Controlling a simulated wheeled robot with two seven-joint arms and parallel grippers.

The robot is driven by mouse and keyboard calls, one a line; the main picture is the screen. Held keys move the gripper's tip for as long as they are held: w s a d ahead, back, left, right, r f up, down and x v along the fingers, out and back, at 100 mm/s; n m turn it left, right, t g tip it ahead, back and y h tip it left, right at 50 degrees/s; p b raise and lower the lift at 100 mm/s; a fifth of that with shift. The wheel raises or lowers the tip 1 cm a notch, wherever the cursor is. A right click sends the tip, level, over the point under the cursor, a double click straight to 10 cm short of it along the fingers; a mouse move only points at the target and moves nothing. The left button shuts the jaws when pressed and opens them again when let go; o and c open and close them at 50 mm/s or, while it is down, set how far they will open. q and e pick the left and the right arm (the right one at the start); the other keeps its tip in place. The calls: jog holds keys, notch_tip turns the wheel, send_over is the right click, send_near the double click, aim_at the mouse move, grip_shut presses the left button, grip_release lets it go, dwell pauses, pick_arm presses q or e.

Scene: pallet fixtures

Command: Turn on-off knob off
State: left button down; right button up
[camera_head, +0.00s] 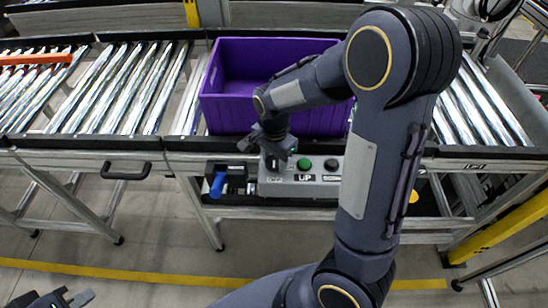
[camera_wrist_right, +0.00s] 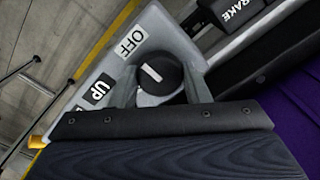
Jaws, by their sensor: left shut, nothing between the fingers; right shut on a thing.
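The on-off knob (camera_wrist_right: 160,77) is a black round knob with a short white line, in the right wrist view. It sits on a grey control panel (camera_wrist_right: 185,50), beside a white OFF label (camera_wrist_right: 131,42). The white line runs diagonally, upper left to lower right. My right gripper (camera_wrist_right: 160,88) is shut on the knob, one finger on each side. In the head view my right gripper (camera_head: 274,156) is at the left end of the panel (camera_head: 300,190) and largely hides the knob. My left gripper (camera_head: 58,298) is shut and empty at the bottom left, partly cut off.
A green button (camera_head: 304,164) and a black button (camera_head: 331,165) are right of the knob. A blue handle (camera_head: 218,185) is left of the panel. A purple crate (camera_head: 228,115) stands on the roller conveyor (camera_head: 120,90) behind.

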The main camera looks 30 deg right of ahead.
aim_at(274, 161)
jog(key=shift+w, duration=0.1)
jog(key=o, duration=1)
jog(key=shift+c, duration=0.2)
jog(key=shift+r, duration=0.1)
notch_tip(274, 161, up, 8)
jog(key=shift+f, duration=0.15)
jog(key=s+a+r+n+t+y, duration=0.2)
jog(key=s+n, duration=0.4)
jog(key=s, duration=0.2)
jog(key=s+a+r+n+t+y, duration=0.1)
jog(key=s+a+r+n+t, duration=0.1)
jog(key=s+n, duration=0.4)
jog(key=s+t, duration=0.1)
jog(key=s, duration=0.2)
jog(key=shift+s+a+r+t+y, duration=0.2)
jog(key=shift+t+y, duration=0.1)
jog(key=shift+y, duration=0.1)
